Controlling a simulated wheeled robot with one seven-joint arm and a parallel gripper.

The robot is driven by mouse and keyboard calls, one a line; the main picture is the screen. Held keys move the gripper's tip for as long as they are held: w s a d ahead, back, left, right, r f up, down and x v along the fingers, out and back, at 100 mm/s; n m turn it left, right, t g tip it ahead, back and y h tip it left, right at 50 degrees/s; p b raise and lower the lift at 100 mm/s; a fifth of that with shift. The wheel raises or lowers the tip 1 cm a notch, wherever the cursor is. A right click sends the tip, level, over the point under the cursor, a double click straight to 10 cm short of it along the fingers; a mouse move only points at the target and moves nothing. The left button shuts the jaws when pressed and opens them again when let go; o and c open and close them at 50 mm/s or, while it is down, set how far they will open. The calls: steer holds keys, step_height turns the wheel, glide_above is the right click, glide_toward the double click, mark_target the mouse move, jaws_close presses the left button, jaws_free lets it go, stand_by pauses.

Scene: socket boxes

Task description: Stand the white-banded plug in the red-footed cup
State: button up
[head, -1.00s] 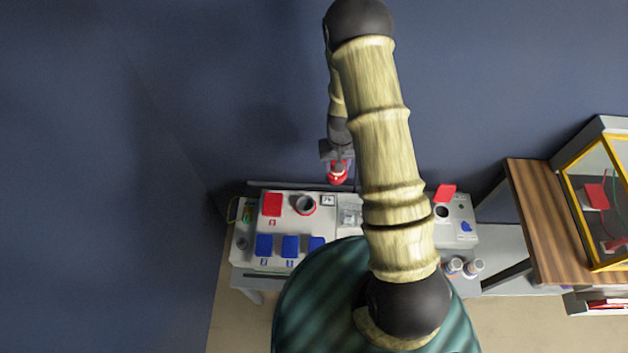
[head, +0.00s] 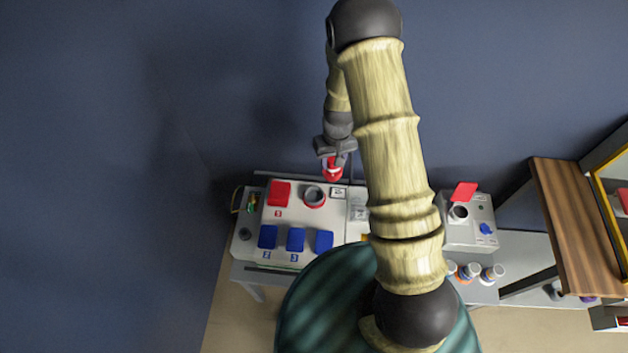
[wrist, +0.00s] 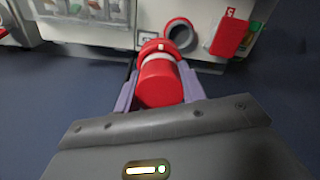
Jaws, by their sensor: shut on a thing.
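My gripper (wrist: 157,92) is shut on the white-banded plug (wrist: 160,84), a red cylinder with a white band near its far end. In the head view my gripper (head: 335,156) holds the plug (head: 333,172) in front of the wall, up-picture and a little right of the red-footed cup. That cup (head: 314,196) is a grey open ring with a red foot on the white box. In the wrist view the cup (wrist: 181,38) lies just beyond the plug's far end, slightly right. The plug is outside the cup; any gap is hard to judge.
The white box (head: 262,212) carries a red flap (head: 280,193) left of the cup and blue flaps (head: 296,239) nearer me. A second box (head: 480,206) stands right, with a red flap (head: 464,191) and dark socket. Several small jars (head: 492,272) stand before it.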

steer(key=a+f+n+b, duration=0.2)
steer(key=a+f+b, duration=0.3)
steer(key=b, duration=0.4)
steer(key=shift+w+a+f+n, duration=0.3)
steer(key=shift+w+f, duration=0.1)
steer(key=shift+f, duration=0.45)
steer(key=shift+f, duration=0.1)
steer(key=shift+f+b, duration=1.8)
steer(key=shift+f, duration=0.35)
steer(key=shift+s+f, duration=0.1)
steer(key=shift+f, duration=0.05)
steer(key=shift+f+b, duration=0.5)
steer(key=shift+f, duration=0.3)
steer(key=shift+f, duration=0.15)
